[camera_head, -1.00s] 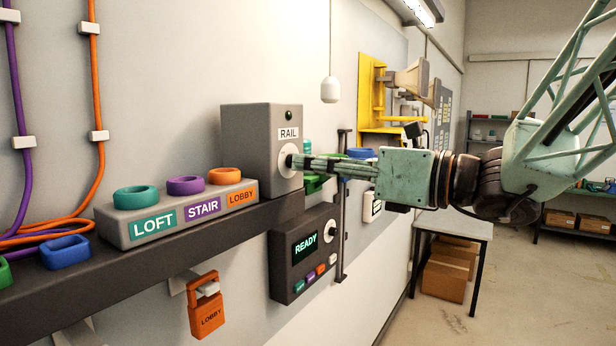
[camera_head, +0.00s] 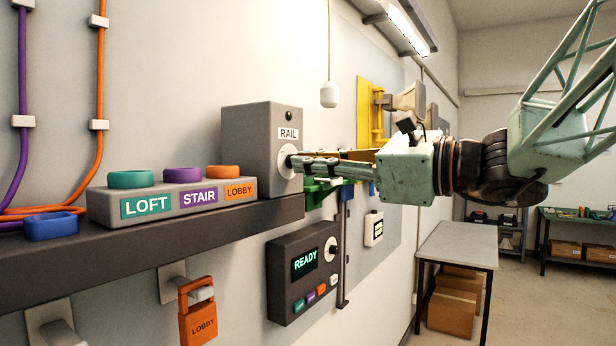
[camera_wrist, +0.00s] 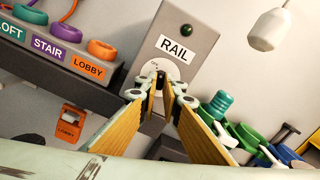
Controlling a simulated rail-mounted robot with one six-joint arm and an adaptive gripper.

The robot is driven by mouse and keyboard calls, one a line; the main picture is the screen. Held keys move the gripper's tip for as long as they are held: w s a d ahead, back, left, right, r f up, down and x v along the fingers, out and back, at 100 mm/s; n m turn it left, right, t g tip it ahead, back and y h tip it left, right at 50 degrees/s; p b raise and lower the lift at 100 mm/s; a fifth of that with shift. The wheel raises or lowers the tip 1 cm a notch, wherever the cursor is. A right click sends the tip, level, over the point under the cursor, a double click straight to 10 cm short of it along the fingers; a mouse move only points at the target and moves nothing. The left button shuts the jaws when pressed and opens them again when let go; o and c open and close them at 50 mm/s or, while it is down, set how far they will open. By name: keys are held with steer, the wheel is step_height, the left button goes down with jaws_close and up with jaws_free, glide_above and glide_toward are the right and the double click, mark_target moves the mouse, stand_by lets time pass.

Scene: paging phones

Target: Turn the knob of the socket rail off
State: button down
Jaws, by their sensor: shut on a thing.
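The grey RAIL box (camera_head: 262,150) stands on the dark shelf, with a dark, unlit-looking lamp near its top. It also shows in the wrist view (camera_wrist: 200,35). Its knob (camera_head: 287,161) sits on a pale round plate on the box's front face. My gripper (camera_head: 296,163) reaches in from the right and is shut on the knob. In the wrist view my gripper (camera_wrist: 161,85) has both fingertips closed around the knob's small dark grip, which they largely hide. The pale dial plate (camera_wrist: 172,70) shows behind the fingertips.
A socket strip (camera_head: 170,200) labelled LOFT, STAIR and LOBBY sits left of the box with coloured rings on top. The dark shelf (camera_head: 130,250) runs below. A READY panel (camera_head: 302,268) hangs beneath. Green and blue items (camera_wrist: 245,135) lie close right of the fingers.

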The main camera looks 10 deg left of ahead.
steer(key=n+b, duration=0.4)
steer(key=b, duration=0.2)
steer(key=shift+f+n+b, duration=0.1)
steer(key=shift+n+b, duration=0.5)
steer(key=shift+b, duration=0.05)
steer(key=c, duration=2.8)
jaws_free()
steer(key=shift+d, duration=0.1)
steer(key=shift+v, duration=5.9)
